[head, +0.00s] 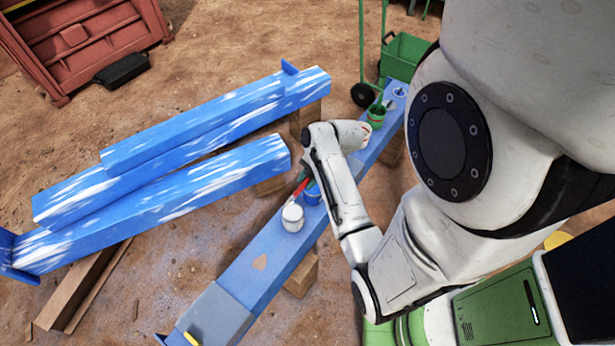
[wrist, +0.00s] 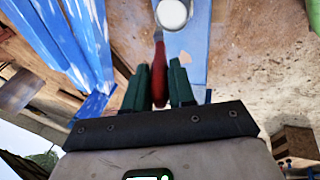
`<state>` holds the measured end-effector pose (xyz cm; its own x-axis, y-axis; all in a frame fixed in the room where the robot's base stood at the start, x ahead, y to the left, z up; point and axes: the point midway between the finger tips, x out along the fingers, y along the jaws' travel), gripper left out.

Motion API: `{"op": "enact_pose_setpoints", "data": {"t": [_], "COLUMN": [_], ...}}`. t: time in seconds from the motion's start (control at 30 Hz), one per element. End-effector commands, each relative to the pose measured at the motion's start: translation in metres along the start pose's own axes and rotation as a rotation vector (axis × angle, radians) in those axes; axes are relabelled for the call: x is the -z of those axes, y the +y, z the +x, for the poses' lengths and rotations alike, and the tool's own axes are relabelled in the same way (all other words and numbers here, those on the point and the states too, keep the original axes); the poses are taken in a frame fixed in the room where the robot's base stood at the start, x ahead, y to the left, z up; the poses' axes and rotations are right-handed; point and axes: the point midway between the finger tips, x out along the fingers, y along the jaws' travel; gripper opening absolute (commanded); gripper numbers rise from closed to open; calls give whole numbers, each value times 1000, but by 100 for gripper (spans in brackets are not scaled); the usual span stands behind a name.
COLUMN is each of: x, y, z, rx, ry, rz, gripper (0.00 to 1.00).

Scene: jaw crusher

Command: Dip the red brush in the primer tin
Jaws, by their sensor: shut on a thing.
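The red brush (head: 301,187) is between the green fingers of my gripper, with its red handle (wrist: 158,75) showing in the wrist view. My gripper (wrist: 160,78) is shut on it. In the head view the brush slants down and left toward a white tin (head: 292,217), which stands on the blue beam. The white tin's round top (wrist: 172,14) shows at the top of the wrist view, just beyond the brush's far end. The bristles are not clear, and I cannot tell whether they touch the tin. No label shows which tin holds primer.
A blue tin (head: 313,194) stands close behind the white tin on the blue beam (head: 262,262). A green tin (head: 376,115) stands farther along it. Large blue beams (head: 180,190) lie to the left. A green cart (head: 404,56) stands at the back.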

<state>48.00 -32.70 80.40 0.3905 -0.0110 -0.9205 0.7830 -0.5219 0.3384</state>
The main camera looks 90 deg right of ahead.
Motion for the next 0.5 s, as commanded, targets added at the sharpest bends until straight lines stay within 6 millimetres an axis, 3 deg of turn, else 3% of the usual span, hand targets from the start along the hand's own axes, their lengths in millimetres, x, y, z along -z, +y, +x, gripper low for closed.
{"op": "enact_pose_setpoints", "data": {"t": [0.5], "x": [-10], "y": [-18], "z": [25], "rx": [1], "ry": [0], "rz": [0], "gripper": [0]}}
